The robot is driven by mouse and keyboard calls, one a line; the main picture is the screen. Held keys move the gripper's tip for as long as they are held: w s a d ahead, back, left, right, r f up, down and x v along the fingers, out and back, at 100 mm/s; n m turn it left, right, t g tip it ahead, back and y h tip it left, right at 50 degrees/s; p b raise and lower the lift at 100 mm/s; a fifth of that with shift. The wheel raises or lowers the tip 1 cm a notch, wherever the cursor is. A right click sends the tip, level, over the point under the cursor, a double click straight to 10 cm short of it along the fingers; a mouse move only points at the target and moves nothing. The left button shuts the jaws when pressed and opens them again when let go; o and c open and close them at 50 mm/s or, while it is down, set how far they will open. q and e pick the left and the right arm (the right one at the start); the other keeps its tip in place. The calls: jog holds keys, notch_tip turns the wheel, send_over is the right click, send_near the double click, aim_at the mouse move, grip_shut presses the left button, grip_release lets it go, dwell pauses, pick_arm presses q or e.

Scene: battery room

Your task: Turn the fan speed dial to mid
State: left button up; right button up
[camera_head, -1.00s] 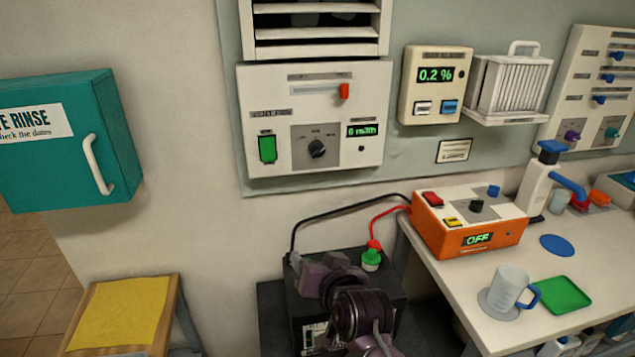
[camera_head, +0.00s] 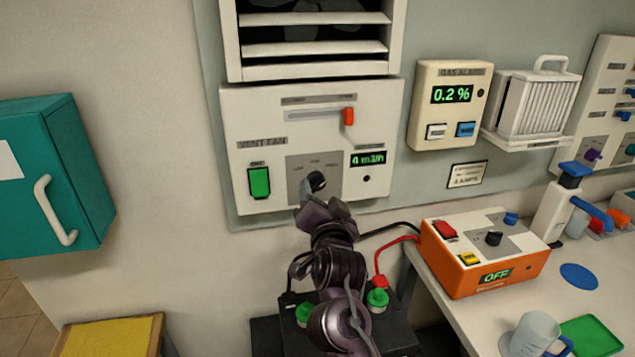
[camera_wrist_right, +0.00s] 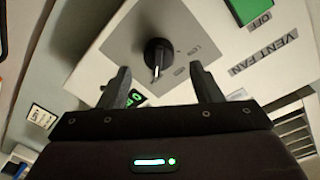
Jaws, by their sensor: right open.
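The fan speed dial (camera_head: 316,181) is a black knob on a grey plate on the white vent fan panel (camera_head: 240,110). In the right wrist view the dial (camera_wrist_right: 157,55) has a pale pointer line and lies just beyond my fingertips, between their lines. My right gripper (camera_wrist_right: 160,78) is open and empty, its two fingers apart. In the head view my right gripper (camera_head: 322,207) is just below the dial and partly covers the grey plate. The panel's display (camera_head: 368,159) reads a low m3/h value, apparently 4. My left gripper is not in view.
The panel also has a green switch (camera_head: 259,182) and a red slider (camera_head: 348,116). A gas alarm (camera_head: 450,105) hangs to the right. An orange charger (camera_head: 480,262) stands on the bench. A teal cabinet (camera_head: 85,180) is at the left. A battery with green caps is below my arm.

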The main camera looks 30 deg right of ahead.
aim_at(318, 187)
jog(key=x, duration=0.4)
jog(key=shift+p, duration=0.4)
jog(key=shift+f, duration=0.1)
jog(key=c, duration=1)
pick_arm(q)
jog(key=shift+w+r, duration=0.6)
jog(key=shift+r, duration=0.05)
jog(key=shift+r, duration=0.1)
